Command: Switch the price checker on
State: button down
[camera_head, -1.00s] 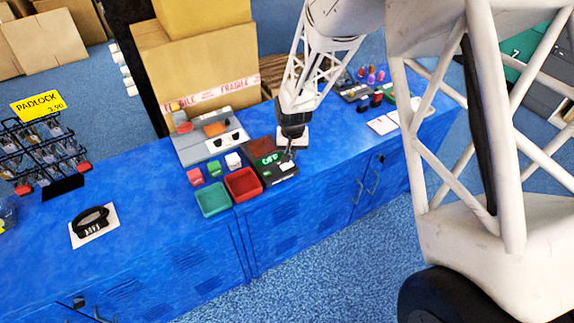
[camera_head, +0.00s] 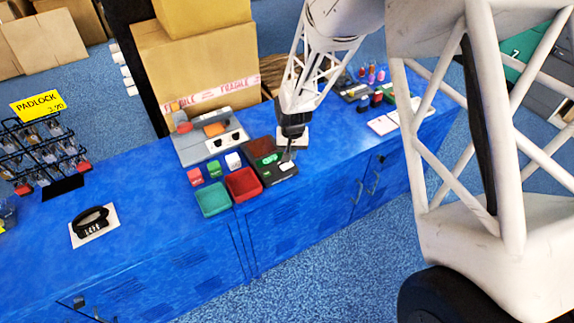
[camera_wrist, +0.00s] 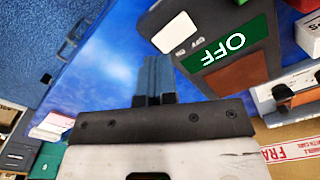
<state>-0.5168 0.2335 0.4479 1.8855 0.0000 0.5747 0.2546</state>
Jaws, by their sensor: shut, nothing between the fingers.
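The price checker (camera_head: 283,174) is a dark panel on the blue counter, with a green display (camera_wrist: 237,42), a red-brown patch and a pale switch (camera_wrist: 175,32). In the wrist view the display reads OFF, upside down, and small ON and OFF labels stand beside the switch. My gripper (camera_head: 288,156) is shut and empty, pointing down at the checker near the switch. In the wrist view its fingers (camera_wrist: 156,64) end just below the switch in the picture, apart from it there. Whether they touch the panel I cannot tell.
A green tray (camera_head: 213,199) and a red tray (camera_head: 243,184) lie left of the checker, with small blocks behind them. A grey device (camera_head: 205,146) and cartons (camera_head: 195,60) stand behind. A padlock rack (camera_head: 45,150) is at far left. The counter's left part is mostly clear.

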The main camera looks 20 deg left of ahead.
jog(key=shift+f, duration=1.45)
dwell(1.6)
jog(key=shift+r, duration=3.55)
jog(key=shift+d, duration=0.1)
